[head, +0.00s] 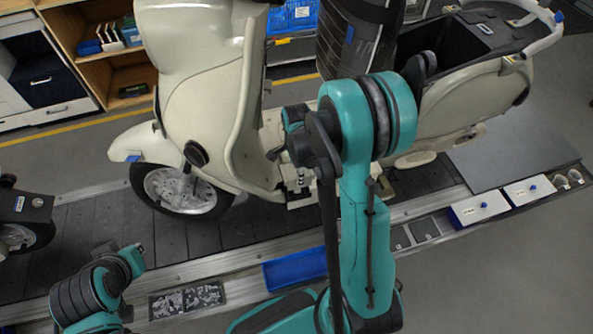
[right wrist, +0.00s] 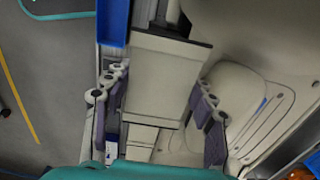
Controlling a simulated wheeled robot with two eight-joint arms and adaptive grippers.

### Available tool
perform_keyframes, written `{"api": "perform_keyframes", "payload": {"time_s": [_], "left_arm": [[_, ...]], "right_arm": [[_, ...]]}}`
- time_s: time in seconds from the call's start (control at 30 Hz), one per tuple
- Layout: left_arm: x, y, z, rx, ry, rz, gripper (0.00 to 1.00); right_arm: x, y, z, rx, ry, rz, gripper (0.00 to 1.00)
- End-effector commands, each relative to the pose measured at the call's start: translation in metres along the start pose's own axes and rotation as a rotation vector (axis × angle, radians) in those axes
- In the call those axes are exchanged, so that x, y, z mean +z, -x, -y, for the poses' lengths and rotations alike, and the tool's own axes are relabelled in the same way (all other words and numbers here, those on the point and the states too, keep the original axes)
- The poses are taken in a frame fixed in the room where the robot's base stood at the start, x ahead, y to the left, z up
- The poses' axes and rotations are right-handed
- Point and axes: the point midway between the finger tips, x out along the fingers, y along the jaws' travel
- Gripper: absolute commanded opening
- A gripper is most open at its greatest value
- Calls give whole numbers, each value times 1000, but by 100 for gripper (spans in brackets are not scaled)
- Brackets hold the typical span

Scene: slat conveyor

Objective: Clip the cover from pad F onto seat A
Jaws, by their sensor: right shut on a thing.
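My right gripper (right wrist: 158,98) has its two fingers on either side of a cream panel with a dark edge, the cover (right wrist: 165,68), and is shut on it. In the head view the right gripper (head: 299,178) is low in the scooter's footwell, largely hidden behind my own teal arm. The scooter (head: 205,100) is cream and stands on the slat conveyor. I cannot make out which spot is seat A, nor whether the cover touches it. Two small grey pads (head: 425,229) lie on the near rail; no letter is readable. My left gripper (head: 132,258) is at the lower left, its fingers unclear.
A blue tray (head: 296,270) and a dark tray of metal parts (head: 187,299) sit along the conveyor's near side. White boxes with blue knobs (head: 480,207) and a grey panel (head: 515,150) are at right. Wooden shelves (head: 100,60) stand behind.

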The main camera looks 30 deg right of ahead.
Motion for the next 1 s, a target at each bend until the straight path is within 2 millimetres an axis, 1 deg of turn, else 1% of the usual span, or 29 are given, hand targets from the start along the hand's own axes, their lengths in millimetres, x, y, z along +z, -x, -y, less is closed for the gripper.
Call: {"api": "perform_keyframes", "payload": {"time_s": [0.1,1.0], "left_arm": [[5,-6,0,0,0,0,0],[30,-41,0,0,0,0,0]], "right_arm": [[0,-8,0,0,0,0,26],[0,-56,0,0,0,0,26]]}}
